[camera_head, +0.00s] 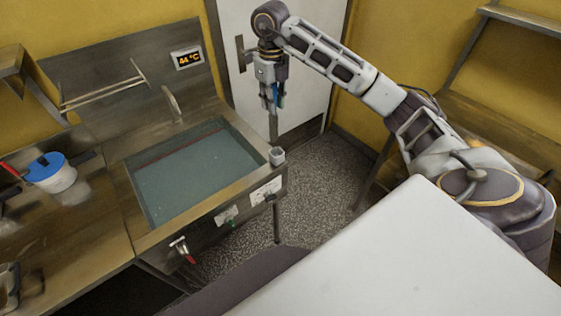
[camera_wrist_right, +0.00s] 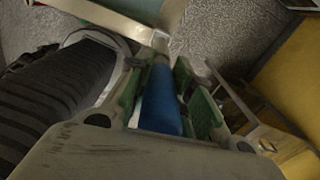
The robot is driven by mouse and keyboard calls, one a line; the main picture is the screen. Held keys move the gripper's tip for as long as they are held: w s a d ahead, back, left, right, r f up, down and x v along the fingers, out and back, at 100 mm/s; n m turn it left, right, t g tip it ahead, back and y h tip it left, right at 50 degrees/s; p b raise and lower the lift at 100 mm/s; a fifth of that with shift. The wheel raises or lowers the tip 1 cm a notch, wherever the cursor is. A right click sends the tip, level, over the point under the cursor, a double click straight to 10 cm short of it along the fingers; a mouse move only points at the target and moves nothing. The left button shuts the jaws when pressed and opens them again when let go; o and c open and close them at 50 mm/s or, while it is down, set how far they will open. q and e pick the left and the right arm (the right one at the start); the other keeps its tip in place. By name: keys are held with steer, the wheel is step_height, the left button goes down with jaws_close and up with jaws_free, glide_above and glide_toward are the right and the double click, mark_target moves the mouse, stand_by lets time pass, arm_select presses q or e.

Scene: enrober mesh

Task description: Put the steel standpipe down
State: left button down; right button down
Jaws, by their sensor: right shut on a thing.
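The steel standpipe (camera_head: 273,127) hangs upright from my right gripper (camera_head: 272,101), a thin grey tube with a blue grip. In the right wrist view the blue grip (camera_wrist_right: 161,103) sits between the green-lined fingers of my right gripper (camera_wrist_right: 165,85), which is shut on it. The pipe's lower end meets, in the picture, a small grey cup-like holder (camera_head: 278,157) at the sink's right corner. I cannot tell whether the end is inside it or just behind or above it. My left gripper is not in view.
The steel sink (camera_head: 150,233) holds bluish-green water (camera_head: 195,170). A faucet (camera_head: 172,103) and a display reading 44 °C (camera_head: 187,58) are behind it. A white surface (camera_head: 400,265) fills the lower right.

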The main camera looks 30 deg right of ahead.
mark_target(276, 115)
steer(key=shift+s+m, duration=0.25)
steer(key=shift+m, duration=0.05)
steer(key=shift+d+f+m, duration=0.1)
steer(key=shift+d+m, duration=0.15)
steer(key=shift+m, duration=0.15)
steer(key=shift+s+m, duration=0.15)
steer(key=shift+m, duration=0.25)
steer(key=shift+f, duration=0.1)
steer(key=shift+f+p, duration=0.55)
steer(key=shift+f, duration=2.45)
